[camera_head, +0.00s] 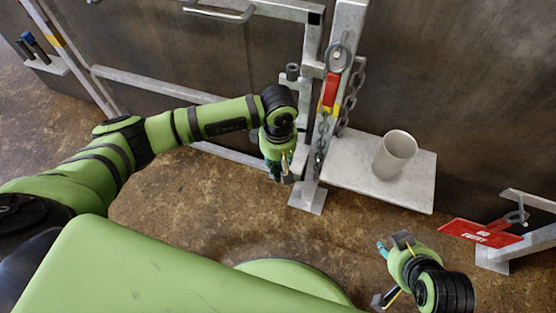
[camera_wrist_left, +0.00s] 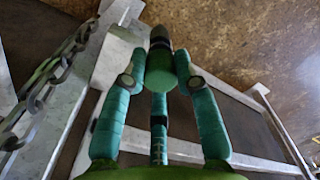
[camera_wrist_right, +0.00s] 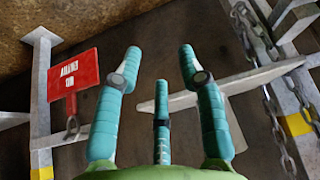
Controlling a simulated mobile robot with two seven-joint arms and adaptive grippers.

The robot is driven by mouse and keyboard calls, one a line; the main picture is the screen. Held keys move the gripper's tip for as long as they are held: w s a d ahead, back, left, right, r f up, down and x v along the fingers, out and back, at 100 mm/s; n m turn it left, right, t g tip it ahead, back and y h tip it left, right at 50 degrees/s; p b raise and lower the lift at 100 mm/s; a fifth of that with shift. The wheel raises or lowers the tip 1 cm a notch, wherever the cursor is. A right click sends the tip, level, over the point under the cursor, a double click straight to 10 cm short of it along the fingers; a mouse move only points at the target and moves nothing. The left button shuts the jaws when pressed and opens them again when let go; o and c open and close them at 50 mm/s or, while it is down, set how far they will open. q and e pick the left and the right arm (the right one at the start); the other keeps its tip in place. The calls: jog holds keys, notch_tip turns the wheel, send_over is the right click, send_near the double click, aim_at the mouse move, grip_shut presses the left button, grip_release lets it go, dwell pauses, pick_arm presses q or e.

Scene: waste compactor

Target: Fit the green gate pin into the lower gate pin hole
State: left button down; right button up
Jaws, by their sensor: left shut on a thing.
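The green gate pin (camera_wrist_left: 160,72) has a dark end and is held between the fingertips of my left gripper (camera_wrist_left: 158,62) in the left wrist view. In the head view my left gripper (camera_head: 283,172) points down beside the grey gate post (camera_head: 318,150), and the pin is mostly hidden there. The lower gate pin hole cannot be made out; the arm and gripper cover that part of the gate. A grey cylindrical fitting (camera_head: 292,72) sits higher up beside the post. My right gripper (camera_head: 381,272) is open and empty, and its fingers are apart in the right wrist view (camera_wrist_right: 160,70).
A pale cup (camera_head: 395,154) stands on a grey shelf (camera_head: 350,183) to the right. A red sign (camera_head: 481,234) is near my right gripper. Dark and blue-topped rods (camera_head: 30,42) stand far left.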

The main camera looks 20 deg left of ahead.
pick_arm(q)
jog(key=shift+f+b, duration=0.4)
jog(key=shift+f, duration=0.05)
pick_arm(e)
jog(key=shift+w+a+r+t+y, duration=0.1)
jog(key=shift+w+a+r+t, duration=0.3)
jog(key=shift+w, duration=0.3)
jog(key=shift+w+a+r+t+y, duration=0.1)
jog(key=shift+w+a+r+t, duration=0.05)
jog(key=shift+w+r+t, duration=0.4)
jog(key=shift+w+a+r+t+y, duration=0.1)
jog(key=shift+w+a+r+t, duration=0.25)
jog(key=shift+w, duration=0.45)
pick_arm(q)
jog(key=shift+f+b, duration=0.35)
jog(key=shift+f, duration=0.05)
pick_arm(e)
jog(key=shift+w+a+r+n+t+y, duration=0.2)
jog(key=shift+w+a+r+t, duration=0.2)
jog(key=shift+w+r+t, duration=0.3)
jog(key=shift+w+a+r+n+t+y, duration=0.1)
jog(key=shift+w+a+r+t+y, duration=0.1)
jog(key=shift+w+a+r+t, duration=0.45)
dwell(0.5)
jog(key=shift+w+d+r, duration=0.1)
jog(key=shift+d+r, duration=0.05)
jog(key=shift+d, duration=0.2)
